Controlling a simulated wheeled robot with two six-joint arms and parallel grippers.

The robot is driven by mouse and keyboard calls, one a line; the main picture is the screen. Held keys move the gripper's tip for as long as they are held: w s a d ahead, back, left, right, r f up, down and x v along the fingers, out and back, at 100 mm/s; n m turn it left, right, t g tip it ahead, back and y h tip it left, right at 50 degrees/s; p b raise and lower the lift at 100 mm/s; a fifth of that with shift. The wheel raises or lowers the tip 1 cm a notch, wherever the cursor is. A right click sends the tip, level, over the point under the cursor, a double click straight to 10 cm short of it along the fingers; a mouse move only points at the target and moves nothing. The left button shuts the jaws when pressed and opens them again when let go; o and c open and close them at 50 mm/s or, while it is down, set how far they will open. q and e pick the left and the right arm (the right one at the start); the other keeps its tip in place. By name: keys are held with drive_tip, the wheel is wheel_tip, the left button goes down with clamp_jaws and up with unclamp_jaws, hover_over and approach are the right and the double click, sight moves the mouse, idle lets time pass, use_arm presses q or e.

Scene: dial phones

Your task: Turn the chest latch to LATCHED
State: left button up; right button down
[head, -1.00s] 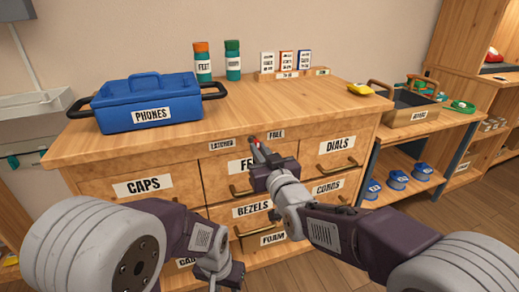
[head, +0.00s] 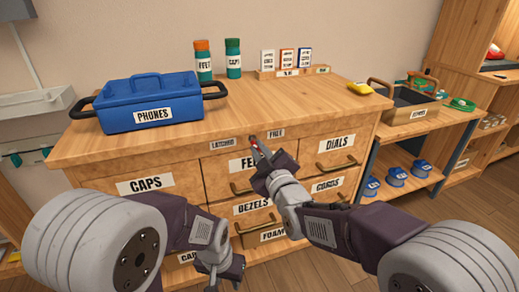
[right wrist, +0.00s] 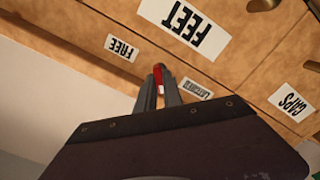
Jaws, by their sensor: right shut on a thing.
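The red chest latch (head: 254,143) is at the top front of the wooden chest (head: 128,162), between the LATCHED label (head: 222,144) on the left and the FREE label (head: 276,133) on the right. My right gripper (head: 256,150) is shut on the latch. In the right wrist view, the red latch tip (right wrist: 159,76) shows between my right fingers (right wrist: 159,95), with the FREE label (right wrist: 122,47) and the partly covered LATCHED label (right wrist: 193,89) on either side. The fingers hide most of the latch. My left gripper (head: 232,278) hangs low before the drawers; its jaws are unclear.
A blue PHONES box (head: 148,103) stands on the chest top at left. Bottles, small cards and a yellow item (head: 359,88) sit farther back. A side table at right holds a tray (head: 402,105). Drawer handles (head: 337,163) stick out below the latch.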

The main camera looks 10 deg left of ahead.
drive_tip(key=shift+f+n, duration=0.1)
drive_tip(key=shift+n, duration=0.2)
idle(0.4)
drive_tip(key=c, duration=1.5)
unclamp_jaws()
drive_tip(key=shift+s, duration=0.1)
drive_tip(key=shift+s+d, duration=0.25)
drive_tip(key=p+v, duration=0.2)
drive_tip(key=v, duration=0.6)
drive_tip(key=shift+s+d, duration=0.1)
